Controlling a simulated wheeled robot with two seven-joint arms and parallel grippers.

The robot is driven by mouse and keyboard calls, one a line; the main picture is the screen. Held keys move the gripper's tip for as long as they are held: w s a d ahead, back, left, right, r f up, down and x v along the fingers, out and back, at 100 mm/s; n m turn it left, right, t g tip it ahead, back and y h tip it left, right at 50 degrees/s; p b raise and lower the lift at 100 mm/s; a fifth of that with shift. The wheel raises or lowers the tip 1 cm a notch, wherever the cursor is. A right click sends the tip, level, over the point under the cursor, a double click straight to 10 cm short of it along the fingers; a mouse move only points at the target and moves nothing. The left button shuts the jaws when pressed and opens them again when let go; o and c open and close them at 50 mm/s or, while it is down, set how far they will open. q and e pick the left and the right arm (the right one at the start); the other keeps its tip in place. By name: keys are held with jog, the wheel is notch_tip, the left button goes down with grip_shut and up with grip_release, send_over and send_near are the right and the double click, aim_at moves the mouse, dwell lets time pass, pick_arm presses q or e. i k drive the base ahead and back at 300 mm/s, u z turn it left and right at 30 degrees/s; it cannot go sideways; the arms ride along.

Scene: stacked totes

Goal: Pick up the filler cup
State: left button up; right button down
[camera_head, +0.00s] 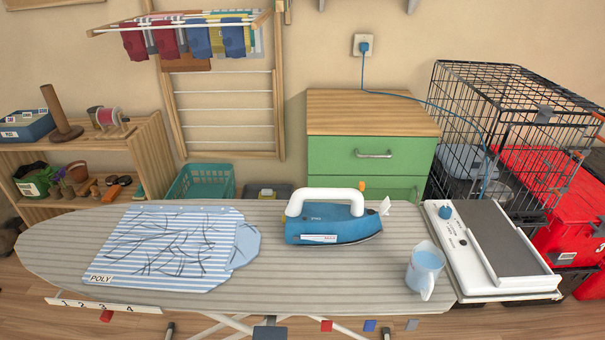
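A light blue cup with a white handle (425,268), which looks like the filler cup, stands upright near the right end of the striped ironing board (330,285). Its handle faces the front. Its inside looks blue, but I cannot tell what it holds. A blue iron with a white handle (333,222) sits on the board, to the left of the cup and apart from it. Neither of my grippers shows in the head view.
A striped cloth labelled POLY (170,245) lies on the board's left half. A white device with a grey plate (490,250) adjoins the board's right end, close to the cup. A green drawer cabinet (372,160), a wire crate (500,120) and red totes (570,215) stand behind.

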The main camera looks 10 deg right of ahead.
aim_at(426, 263)
jog(key=u, duration=2.55)
jog(key=k, duration=1.95)
jog(key=z, duration=2)
